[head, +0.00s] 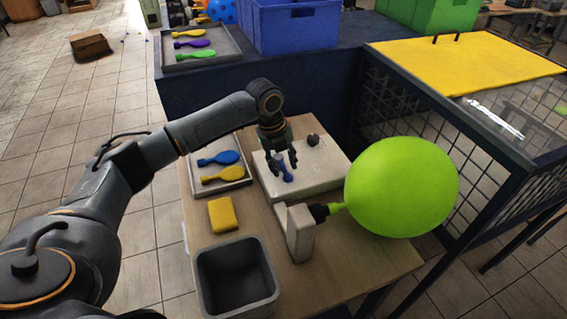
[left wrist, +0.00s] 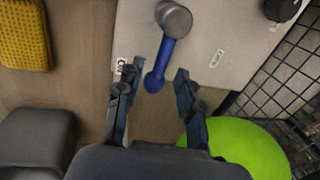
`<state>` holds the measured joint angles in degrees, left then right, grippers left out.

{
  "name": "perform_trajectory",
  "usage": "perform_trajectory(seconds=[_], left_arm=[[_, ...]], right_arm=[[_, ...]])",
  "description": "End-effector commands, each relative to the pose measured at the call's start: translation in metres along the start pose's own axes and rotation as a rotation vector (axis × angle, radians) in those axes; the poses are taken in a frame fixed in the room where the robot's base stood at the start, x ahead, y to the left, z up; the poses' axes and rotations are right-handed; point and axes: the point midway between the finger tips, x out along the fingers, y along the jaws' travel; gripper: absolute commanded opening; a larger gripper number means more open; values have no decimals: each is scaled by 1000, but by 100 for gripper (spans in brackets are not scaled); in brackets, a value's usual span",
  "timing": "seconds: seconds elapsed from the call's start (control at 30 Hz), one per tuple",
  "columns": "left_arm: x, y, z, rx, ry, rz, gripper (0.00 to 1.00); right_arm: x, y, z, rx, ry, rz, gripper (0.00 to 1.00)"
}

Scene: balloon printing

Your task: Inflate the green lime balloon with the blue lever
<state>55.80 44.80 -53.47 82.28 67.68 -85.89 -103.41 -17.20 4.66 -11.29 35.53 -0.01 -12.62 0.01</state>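The lime green balloon (head: 402,187) is large and round, its neck on the dark nozzle (head: 318,212) of the white pump post (head: 300,233). It also shows at the bottom right of the left wrist view (left wrist: 250,145). The blue lever (head: 285,173) is on the white box (head: 325,165). In the left wrist view the blue lever (left wrist: 158,67) extends from a grey round pivot, its tip between my fingers. My left gripper (head: 281,162) is over the lever with fingers apart, one on each side (left wrist: 157,76); I see no clear contact. My right gripper is not in view.
A tray (head: 246,181) with blue and yellow balloons, a yellow sponge (head: 223,214) and an open grey bin (head: 237,278) are on the table's left side. A dark knob (head: 313,140) is on the box. A mesh fence (head: 400,110) stands behind the balloon.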

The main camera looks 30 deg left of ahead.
Motion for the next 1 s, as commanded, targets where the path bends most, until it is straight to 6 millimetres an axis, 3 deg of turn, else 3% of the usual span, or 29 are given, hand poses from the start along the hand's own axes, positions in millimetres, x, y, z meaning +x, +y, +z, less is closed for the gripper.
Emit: perform_trajectory(seconds=[0.4,0.6,1.0], left_arm=[[10,0,0,0,-1,0,37],[9,0,0,0,-1,0,0],[9,-5,-2,-7,-2,0,0]], right_arm=[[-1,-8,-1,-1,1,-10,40],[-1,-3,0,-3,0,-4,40],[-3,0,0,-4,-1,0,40]])
